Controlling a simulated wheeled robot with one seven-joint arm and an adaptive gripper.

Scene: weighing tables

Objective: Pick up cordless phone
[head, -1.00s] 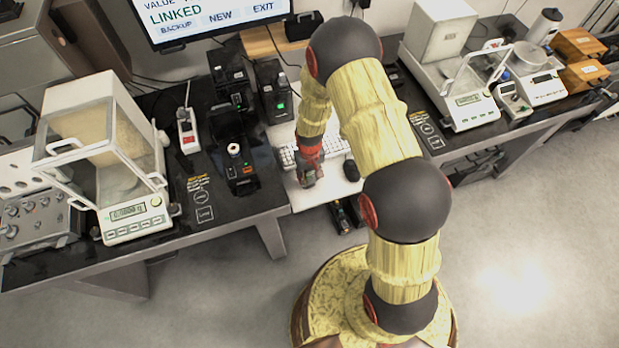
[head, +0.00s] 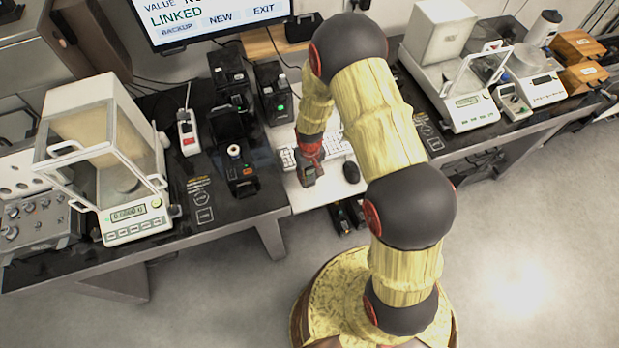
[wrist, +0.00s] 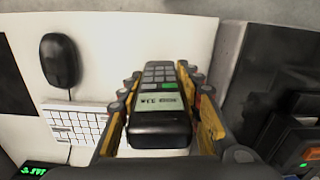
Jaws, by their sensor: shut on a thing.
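The cordless phone (wrist: 158,103) is dark, with a pale screen, a small green patch and a grey keypad. In the wrist view it lies lengthwise between the yellow-sided fingers of my gripper (wrist: 160,88), which is shut on it. My gripper also shows in the head view (head: 310,170), over the white desk in front of the keyboard. The phone cannot be made out clearly in the head view. I cannot tell how far it is above the desk.
The white keyboard (head: 327,150) and black mouse (head: 351,172) are close to my gripper. A black device with a roll (head: 238,172) and a power strip (head: 187,132) stand to the left. Glass-cased balances stand on the left (head: 132,214) and right (head: 468,104) tables.

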